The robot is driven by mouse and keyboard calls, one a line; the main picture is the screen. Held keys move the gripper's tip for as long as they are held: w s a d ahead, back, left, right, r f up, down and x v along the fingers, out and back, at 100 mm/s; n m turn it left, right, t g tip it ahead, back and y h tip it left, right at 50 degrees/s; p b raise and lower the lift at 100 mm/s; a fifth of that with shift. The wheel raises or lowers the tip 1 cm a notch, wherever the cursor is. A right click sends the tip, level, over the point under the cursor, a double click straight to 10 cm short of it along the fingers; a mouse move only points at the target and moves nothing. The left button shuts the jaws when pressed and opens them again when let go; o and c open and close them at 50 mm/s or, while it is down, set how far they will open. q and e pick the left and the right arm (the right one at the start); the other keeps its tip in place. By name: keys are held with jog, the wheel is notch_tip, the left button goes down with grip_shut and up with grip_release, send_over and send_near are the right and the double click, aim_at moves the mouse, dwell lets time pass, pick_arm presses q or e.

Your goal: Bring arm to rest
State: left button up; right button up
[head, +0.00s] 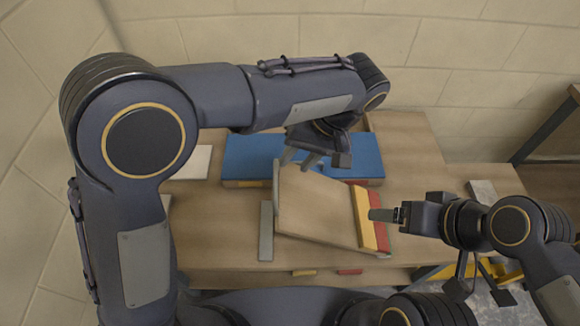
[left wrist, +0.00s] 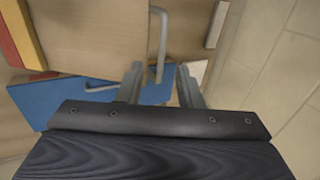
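My left gripper (head: 297,160) hangs over the worktable, above the back edge of a wooden panel. Its two fingers stand apart in the left wrist view (left wrist: 159,88), with nothing clearly held between them. A grey bent handle (left wrist: 158,42) shows close to one finger there; I cannot tell whether they touch. My right gripper (head: 384,214) reaches in from the right with its tip over the panel's yellow and red edge. Its fingers are too small to tell open from shut.
The wooden panel (head: 312,210) lies slightly turned on the worktable (head: 415,165), with yellow (head: 363,218) and red strips on its right side. A blue block (head: 250,155) lies behind it. A grey bar (head: 266,232) and a white piece (head: 190,163) lie left. Table space at right rear is clear.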

pick_arm(q)
jog(key=shift+d+r, duration=0.15)
jog(key=shift+r, duration=0.15)
jog(key=s+a+r+h, duration=0.1)
jog(key=a+r+h, duration=0.15)
jog(key=a, duration=0.55)
jog(key=s+a+r+h, duration=0.1)
jog(key=s+a+h, duration=0.15)
jog(key=a, duration=0.45)
jog(key=s+a+f+n+t+h, duration=0.2)
jog(key=s+a+t, duration=0.3)
jog(key=s+a, duration=0.4)
jog(key=shift+s+a+f+h, duration=0.25)
jog(key=shift+s+f+h, duration=0.3)
jog(key=shift+s+h, duration=0.4)
dwell(0.4)
